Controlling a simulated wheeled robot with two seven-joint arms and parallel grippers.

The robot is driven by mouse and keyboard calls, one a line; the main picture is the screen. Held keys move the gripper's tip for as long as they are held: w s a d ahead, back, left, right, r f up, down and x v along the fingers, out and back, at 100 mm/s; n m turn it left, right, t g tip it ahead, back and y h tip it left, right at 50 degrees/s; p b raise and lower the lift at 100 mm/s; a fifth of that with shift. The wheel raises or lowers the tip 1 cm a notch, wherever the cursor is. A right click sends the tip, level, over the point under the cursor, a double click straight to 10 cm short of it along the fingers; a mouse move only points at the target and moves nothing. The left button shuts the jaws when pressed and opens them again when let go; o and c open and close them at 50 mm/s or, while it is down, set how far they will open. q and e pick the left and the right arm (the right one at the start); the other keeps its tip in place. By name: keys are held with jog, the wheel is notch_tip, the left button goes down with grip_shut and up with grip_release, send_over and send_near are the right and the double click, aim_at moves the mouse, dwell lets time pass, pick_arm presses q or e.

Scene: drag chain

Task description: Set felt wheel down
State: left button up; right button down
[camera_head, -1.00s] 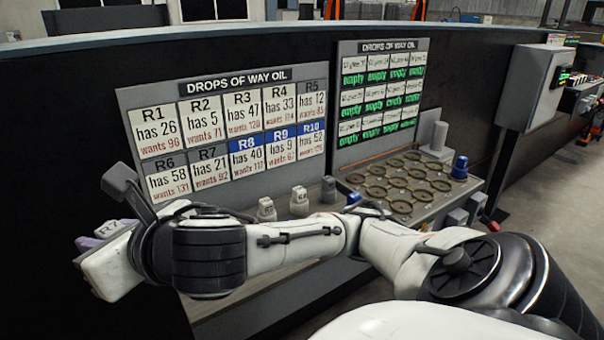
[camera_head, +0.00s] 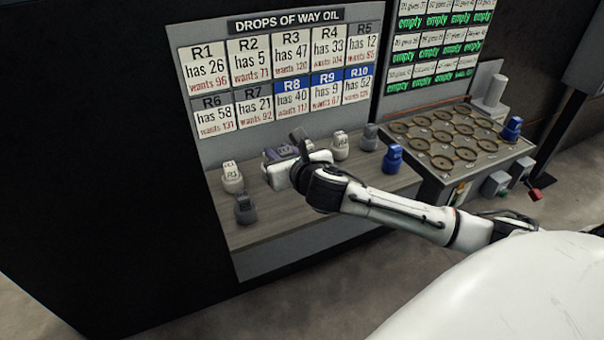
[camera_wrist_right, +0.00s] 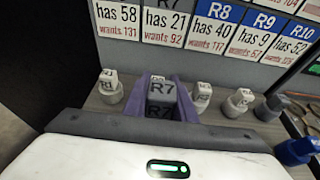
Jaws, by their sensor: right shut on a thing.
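My right gripper (camera_head: 278,153) has purple-grey fingers and is over the wooden ledge, among the standing labelled pieces. In the right wrist view its fingers (camera_wrist_right: 160,102) are shut on a grey piece labelled R7 (camera_wrist_right: 162,90), which stands upright between them. Its lower part is hidden by the hand, so I cannot tell whether it touches the ledge. I cannot make out a felt wheel by shape. My left gripper is not in view.
On the ledge (camera_head: 290,222) stand a white R1 piece (camera_head: 232,178), a dark grey piece (camera_head: 244,208), a white piece (camera_head: 340,145), another grey piece (camera_head: 370,137) and a blue piece (camera_head: 392,160). A tray of round recesses (camera_head: 440,145) is at right. The labelled board (camera_head: 225,145) rises behind.

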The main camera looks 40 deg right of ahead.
notch_tip(320, 180, down, 9)
jog(key=shift+r+b, duration=0.1)
jog(key=shift+b, duration=0.65)
jog(key=c, duration=1.5)
grip_release()
jog(key=shift+o, duration=0.2)
